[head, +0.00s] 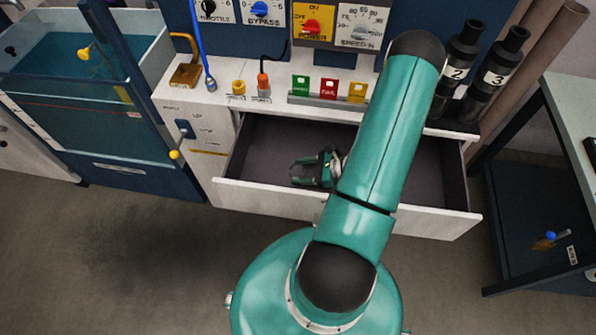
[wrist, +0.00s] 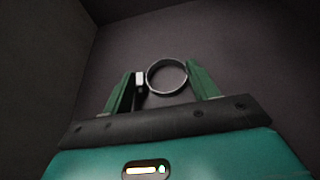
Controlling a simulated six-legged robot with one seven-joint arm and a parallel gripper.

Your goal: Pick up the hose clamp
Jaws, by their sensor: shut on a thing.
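The hose clamp (wrist: 148,82) is a thin metal ring with a small pale block on its left side. In the wrist view it sits between the two green fingers of my gripper (wrist: 168,84), which are shut on it. The dark drawer floor shows behind the ring. In the head view my gripper (head: 305,172) is over the open drawer (head: 262,200), on its left half. The clamp cannot be made out clearly there. Whether the clamp touches the drawer floor cannot be told.
The drawer's front panel and side walls surround my gripper. On the counter above stand green, red and yellow tags (head: 328,90), and black cylinders marked 2 and 3 (head: 490,78) at the right. A water tank (head: 80,90) is at the left.

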